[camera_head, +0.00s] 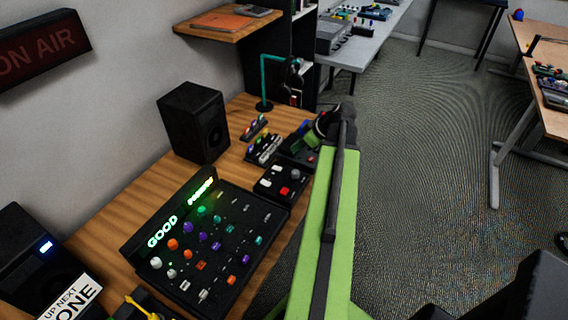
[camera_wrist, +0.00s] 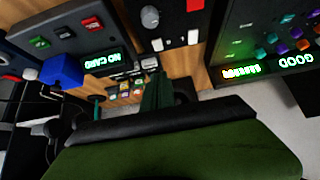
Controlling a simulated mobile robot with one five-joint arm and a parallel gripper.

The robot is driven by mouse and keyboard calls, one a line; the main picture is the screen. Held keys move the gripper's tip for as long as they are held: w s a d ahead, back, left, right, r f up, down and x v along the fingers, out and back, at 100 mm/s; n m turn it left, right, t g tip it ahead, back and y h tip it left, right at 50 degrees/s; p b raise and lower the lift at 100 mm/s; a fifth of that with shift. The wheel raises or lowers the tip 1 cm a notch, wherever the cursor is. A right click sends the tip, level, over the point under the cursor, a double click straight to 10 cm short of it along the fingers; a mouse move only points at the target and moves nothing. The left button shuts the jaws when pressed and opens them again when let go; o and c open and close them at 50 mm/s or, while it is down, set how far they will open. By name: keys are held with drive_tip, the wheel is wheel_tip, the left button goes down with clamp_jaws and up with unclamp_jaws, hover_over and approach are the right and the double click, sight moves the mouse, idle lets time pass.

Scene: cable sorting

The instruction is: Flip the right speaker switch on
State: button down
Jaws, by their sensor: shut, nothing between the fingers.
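The right speaker (camera_head: 195,122) is a black box standing upright against the wall at the back of the wooden desk in the head view. No lit light shows on it, and its switch cannot be made out. The left speaker (camera_head: 42,258) is at the lower left, with a small lit blue-white light on its front. My gripper (camera_head: 313,137) is shut and empty, over the right edge of the desk, to the right of and apart from the right speaker. My arm partly hides it. Neither speaker can be made out in the wrist view.
A mixing console (camera_head: 215,240) with lit green text lies in front of the right speaker. A small button box (camera_head: 283,182) and a teal stand (camera_head: 264,85) are nearby. The wrist view shows a "NO CARD" display (camera_wrist: 119,62). Open floor lies right of my arm.

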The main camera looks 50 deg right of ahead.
drive_tip(key=shift+f, duration=0.1)
drive_tip(key=b, duration=0.9)
hover_over(278, 167)
drive_tip(key=s, duration=0.2)
drive_tip(key=f, duration=0.8)
drive_tip(key=shift+s+d+f, duration=0.15)
drive_tip(key=shift+d, duration=0.1)
wheel_tip(278, 167, down, 3)
drive_tip(key=shift+b, duration=1.25)
drive_tip(key=shift+s+f+b, duration=0.15)
drive_tip(key=shift+f+b, duration=0.15)
drive_tip(key=shift+r, duration=0.1)
